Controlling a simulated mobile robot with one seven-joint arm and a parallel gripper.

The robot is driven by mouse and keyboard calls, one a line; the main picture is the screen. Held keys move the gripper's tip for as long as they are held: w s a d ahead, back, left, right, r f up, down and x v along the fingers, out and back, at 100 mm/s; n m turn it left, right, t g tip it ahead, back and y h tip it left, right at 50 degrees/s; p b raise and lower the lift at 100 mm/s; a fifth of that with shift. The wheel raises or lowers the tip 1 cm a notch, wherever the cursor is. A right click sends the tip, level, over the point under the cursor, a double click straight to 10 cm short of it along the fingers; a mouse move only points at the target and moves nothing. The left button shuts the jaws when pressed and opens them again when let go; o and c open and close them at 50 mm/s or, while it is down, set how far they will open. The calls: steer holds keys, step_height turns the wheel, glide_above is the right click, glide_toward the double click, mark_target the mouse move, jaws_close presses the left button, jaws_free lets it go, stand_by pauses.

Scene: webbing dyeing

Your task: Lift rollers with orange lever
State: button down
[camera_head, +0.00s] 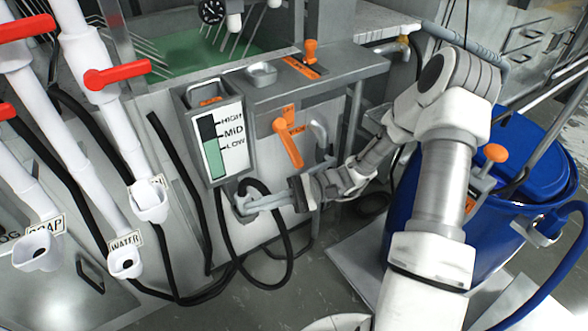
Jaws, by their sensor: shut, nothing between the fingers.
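An orange lever (288,145) sits on the grey machine's front panel, its handle slanting down to the right. A smaller orange lever (310,50) stands upright in a slotted orange plate on the machine's top. A third orange knob (495,153) sits by the blue barrel at the right. I cannot tell which lever belongs to the rollers, and no rollers show clearly. My gripper (243,205) is shut and empty. It is in front of the machine, below and left of the front-panel lever and below the level gauge, apart from the levers.
A level gauge (222,143) marked HIGH, MID and LOW is on the machine front. Black hoses (284,255) loop below my gripper. White pipes with red valve handles (117,74) are at left. A blue barrel (535,150) stands at right, close to my arm.

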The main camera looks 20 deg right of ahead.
mark_target(294, 166)
steer(key=w+d+f+m+t+h+b, duration=0.2)
steer(key=w+d+f+m+t+h, duration=0.2)
steer(key=m+t, duration=0.8)
steer(key=w+d+f+m+t+h+b, duration=0.2)
steer(key=w+d+f+m+t+h, duration=0.3)
steer(key=t, duration=1.2)
steer(key=d+f+m+h, duration=0.1)
steer(key=d+f+m, duration=0.2)
steer(key=f+m, duration=0.3)
steer(key=shift+w+d+m+t, duration=0.2)
steer(key=shift+d+m+t, duration=0.1)
steer(key=shift+m, duration=0.6)
steer(key=shift+a, duration=0.1)
steer(key=shift+w+a+r+b, duration=0.2)
steer(key=shift+w+r, duration=0.45)
steer(key=shift+r, duration=1.15)
steer(key=shift+w+a+r+b, duration=0.2)
steer(key=shift+w+r, duration=0.5)
steer(key=shift+r, duration=1.1)
steer(key=shift+w+a+r+b, duration=0.2)
steer(key=shift+w+r, duration=0.45)
steer(key=shift+r, duration=1.15)
steer(key=shift+r+p, duration=0.1)
steer(key=shift+p, duration=0.3)
